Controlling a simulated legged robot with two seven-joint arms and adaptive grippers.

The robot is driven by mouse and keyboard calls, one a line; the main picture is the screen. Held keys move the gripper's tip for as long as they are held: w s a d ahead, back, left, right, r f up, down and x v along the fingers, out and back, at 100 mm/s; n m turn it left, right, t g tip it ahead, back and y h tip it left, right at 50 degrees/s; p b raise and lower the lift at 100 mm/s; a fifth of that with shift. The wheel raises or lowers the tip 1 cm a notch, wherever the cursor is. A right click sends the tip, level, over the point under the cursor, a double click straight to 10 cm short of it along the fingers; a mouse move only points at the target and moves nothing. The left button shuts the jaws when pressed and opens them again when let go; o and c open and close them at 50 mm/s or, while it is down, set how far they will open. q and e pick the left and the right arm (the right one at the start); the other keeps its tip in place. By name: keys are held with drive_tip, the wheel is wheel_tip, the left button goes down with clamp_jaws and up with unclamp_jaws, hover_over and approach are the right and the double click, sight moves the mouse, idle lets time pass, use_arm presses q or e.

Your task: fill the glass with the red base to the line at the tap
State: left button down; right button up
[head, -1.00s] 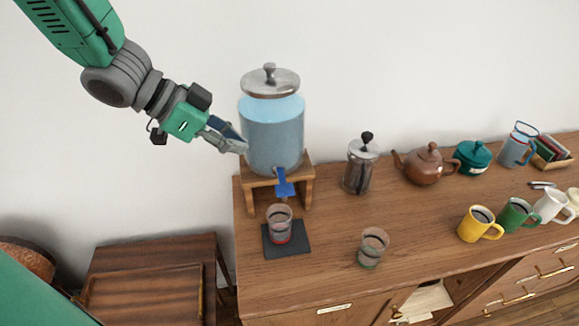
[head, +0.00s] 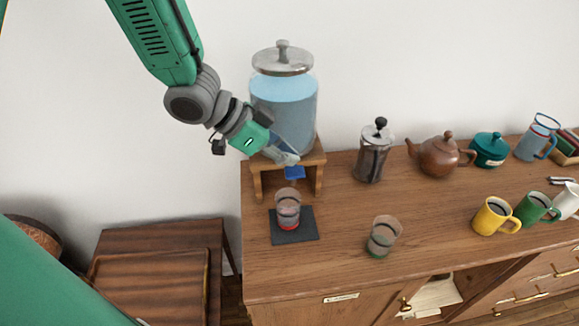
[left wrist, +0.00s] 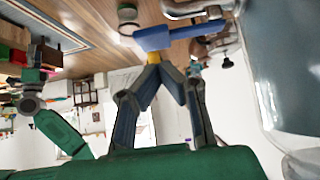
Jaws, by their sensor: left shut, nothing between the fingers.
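The glass with the red base (head: 288,210) stands upright on a dark square mat (head: 307,233), below and in front of the tap. It has a dark line around it; I cannot tell its water level. The dispenser (head: 284,110) holds blue water and stands on a wooden stand (head: 318,165). Its blue tap lever (head: 294,173) shows just under my left gripper (head: 294,160), which is shut and empty in front of the tap. In the left wrist view the closed fingertips (left wrist: 165,72) are close to the blue lever (left wrist: 153,38); contact is unclear.
A glass with a green base (head: 383,237) stands to the right. A French press (head: 373,155), brown teapot (head: 438,157), teal pot (head: 488,150) and blue-tinted jug (head: 537,138) line the back. Yellow (head: 492,216) and green (head: 537,208) mugs stand at the right. The cabinet top between is clear.

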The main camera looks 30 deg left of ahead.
sight(294, 171)
use_arm(q)
drive_tip(key=shift+a+f, duration=0.1)
drive_tip(key=shift+f, duration=1)
drive_tip(key=shift+s+f, duration=0.1)
drive_tip(key=shift+f, duration=0.35)
idle(0.6)
drive_tip(key=shift+r, duration=0.15)
idle(3.8)
drive_tip(key=shift+r+p, duration=0.7)
drive_tip(key=shift+p, duration=0.25)
